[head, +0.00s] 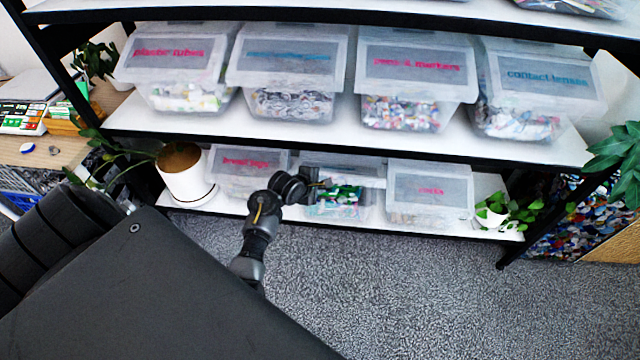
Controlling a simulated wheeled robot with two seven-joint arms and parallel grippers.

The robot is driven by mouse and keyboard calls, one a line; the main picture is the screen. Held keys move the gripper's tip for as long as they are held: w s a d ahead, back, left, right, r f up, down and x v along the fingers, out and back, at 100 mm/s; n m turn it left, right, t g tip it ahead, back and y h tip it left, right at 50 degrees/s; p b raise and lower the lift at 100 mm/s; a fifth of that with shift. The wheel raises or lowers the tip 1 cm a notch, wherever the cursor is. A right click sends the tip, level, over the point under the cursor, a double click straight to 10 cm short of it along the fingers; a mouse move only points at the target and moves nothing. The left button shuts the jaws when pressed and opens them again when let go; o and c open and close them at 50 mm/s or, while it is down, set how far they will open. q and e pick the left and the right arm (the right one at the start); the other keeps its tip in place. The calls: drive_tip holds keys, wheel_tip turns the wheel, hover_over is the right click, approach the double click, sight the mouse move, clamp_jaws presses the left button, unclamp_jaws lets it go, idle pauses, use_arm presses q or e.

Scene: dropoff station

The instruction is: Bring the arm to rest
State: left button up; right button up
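One of my arms (257,235) rises from beside my dark body and bends to the right at its wrist. I take it for my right arm, as it comes up on the right side of my body. Its gripper (322,188) is in front of the lower shelf, overlapping the middle lower bin (345,205) in the picture. Whether it touches that bin is unclear. The fingers are small and blend with the bin behind, so their opening cannot be made out. My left gripper is not in view.
Labelled clear bins stand on the upper shelf (350,131) and lower shelf (440,228). A potted plant (186,178) stands left of the arm, a small white pot (491,216) at right. A wooden desk (60,150) is far left. Grey carpet (400,300) is clear.

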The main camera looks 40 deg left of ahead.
idle(0.3)
use_arm(q)
drive_tip(key=s+d+f+m, duration=0.2)
drive_tip(key=d+f+m, duration=0.2)
drive_tip(key=f+m, duration=0.65)
drive_tip(key=s+d+f+m+g, duration=0.35)
drive_tip(key=s+f+m, duration=0.45)
drive_tip(key=s+f, duration=0.6)
drive_tip(key=s+f+m+g, duration=0.1)
drive_tip(key=s+f, duration=0.3)
drive_tip(key=s, duration=0.7)
drive_tip(key=s+d+f+m+g, duration=0.1)
drive_tip(key=s+f, duration=0.4)
drive_tip(key=s, duration=0.7)
drive_tip(key=s+d+f+m+g, duration=0.1)
drive_tip(key=s+f+m+g, duration=0.2)
drive_tip(key=s, duration=0.9)
drive_tip(key=shift+s+f+y, duration=0.25)
drive_tip(key=shift+f+y, duration=0.05)
drive_tip(key=shift+f, duration=0.35)
drive_tip(key=shift+d+m, duration=0.1)
drive_tip(key=shift+m, duration=0.15)
